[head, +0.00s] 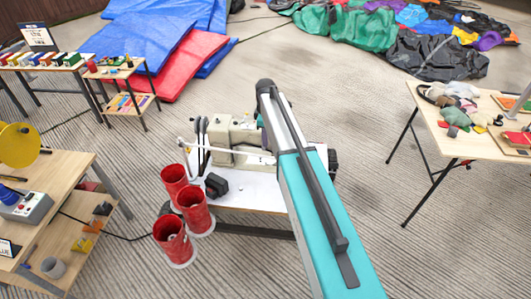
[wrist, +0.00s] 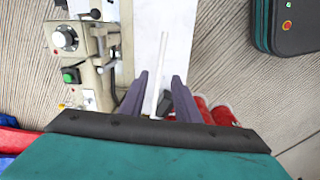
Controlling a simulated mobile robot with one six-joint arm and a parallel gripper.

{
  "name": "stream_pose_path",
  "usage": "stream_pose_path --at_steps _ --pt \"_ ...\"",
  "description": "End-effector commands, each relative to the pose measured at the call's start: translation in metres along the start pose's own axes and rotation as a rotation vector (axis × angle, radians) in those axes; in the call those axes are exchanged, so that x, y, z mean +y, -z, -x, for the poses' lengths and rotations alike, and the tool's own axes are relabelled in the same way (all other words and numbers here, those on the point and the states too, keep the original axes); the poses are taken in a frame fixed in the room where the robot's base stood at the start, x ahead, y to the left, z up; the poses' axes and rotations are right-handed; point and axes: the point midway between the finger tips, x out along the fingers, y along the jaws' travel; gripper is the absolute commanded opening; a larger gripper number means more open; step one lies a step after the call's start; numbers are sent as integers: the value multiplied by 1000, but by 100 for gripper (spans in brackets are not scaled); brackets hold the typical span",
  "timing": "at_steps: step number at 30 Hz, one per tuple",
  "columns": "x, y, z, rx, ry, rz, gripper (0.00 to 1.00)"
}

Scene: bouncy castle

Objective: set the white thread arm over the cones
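The white thread arm (head: 228,151) is a thin, roughly level bar beside the sewing machine (head: 240,135) in the head view. Its left end is near three red thread cones (head: 194,208), which stand on white discs at the table's left end. In the wrist view, my gripper (wrist: 160,78) is open. The white bar (wrist: 162,60) runs between its two dark fingers with a gap on both sides. The cones (wrist: 222,117) show partly behind the right finger.
A black block (head: 216,185) sits on the white machine table (head: 245,192), near the cones. A wooden bench (head: 75,175) stands at the left and a table with cloth pieces (head: 455,140) at the right. The carpet between the tables is open.

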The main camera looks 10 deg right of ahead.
Motion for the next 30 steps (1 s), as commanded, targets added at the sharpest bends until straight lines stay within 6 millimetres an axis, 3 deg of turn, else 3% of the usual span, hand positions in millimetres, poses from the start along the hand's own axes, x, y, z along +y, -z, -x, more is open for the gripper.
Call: stream_pose_path --at_steps 21,30 --pt "1 -1 -82 -1 2 -1 29" --pt "1 -1 -102 0 0 -2 29"
